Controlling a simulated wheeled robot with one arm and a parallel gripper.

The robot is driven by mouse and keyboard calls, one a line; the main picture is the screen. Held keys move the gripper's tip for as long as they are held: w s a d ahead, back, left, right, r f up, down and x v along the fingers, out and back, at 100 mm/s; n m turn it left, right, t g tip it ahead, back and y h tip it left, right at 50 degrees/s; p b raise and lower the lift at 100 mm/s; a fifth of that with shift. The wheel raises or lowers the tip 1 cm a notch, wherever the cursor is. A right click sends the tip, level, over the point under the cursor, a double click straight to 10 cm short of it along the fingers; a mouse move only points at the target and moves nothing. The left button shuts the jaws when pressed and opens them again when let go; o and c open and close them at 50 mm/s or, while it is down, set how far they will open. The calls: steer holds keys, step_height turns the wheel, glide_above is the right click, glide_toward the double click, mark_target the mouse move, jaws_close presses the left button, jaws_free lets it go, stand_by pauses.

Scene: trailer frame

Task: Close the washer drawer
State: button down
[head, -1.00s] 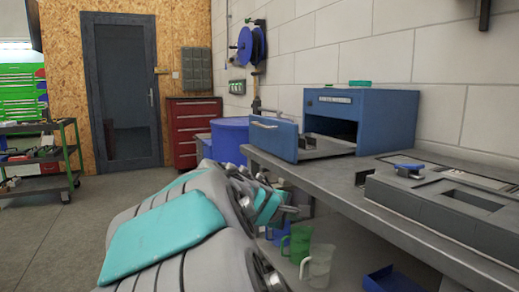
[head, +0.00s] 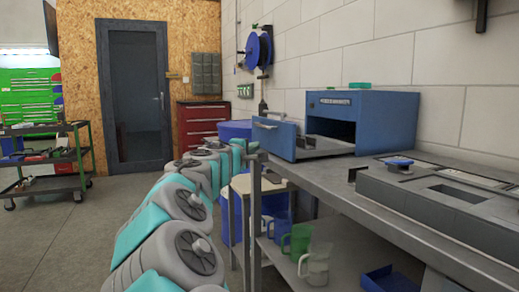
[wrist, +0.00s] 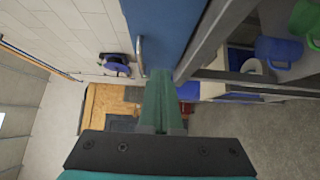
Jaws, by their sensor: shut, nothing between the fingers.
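The blue washer (head: 385,118) stands on the grey bench against the wall. Its drawer (head: 275,138) is pulled out to the left, with a pale handle (head: 265,126) on its front. In the wrist view the blue drawer front (wrist: 168,25) and its metal handle (wrist: 139,55) are at the top, just beyond my fingertips. My gripper (wrist: 160,73) is shut and empty, close to the drawer front beside the handle; I cannot tell whether it touches. In the head view my arm reaches to the drawer's left end, and the fingers are hard to make out.
The bench edge (head: 350,205) runs along the right of my arm. Jugs, one green (head: 297,243), stand on the shelf below. A grey device (head: 440,195) lies on the bench. A blue barrel (head: 235,130) and red cabinet (head: 200,122) are behind.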

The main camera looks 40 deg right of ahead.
mark_target(279, 140)
steer(key=x, duration=0.3)
steer(key=s+x, duration=0.1)
steer(key=x, duration=0.2)
steer(key=d+p+x, duration=0.1)
steer(key=x, duration=0.2)
steer(key=shift+s+d, duration=0.2)
steer(key=shift+s, duration=0.15)
steer(key=shift+s+d, duration=0.1)
steer(key=shift+d, duration=0.5)
steer(key=shift+d, duration=0.1)
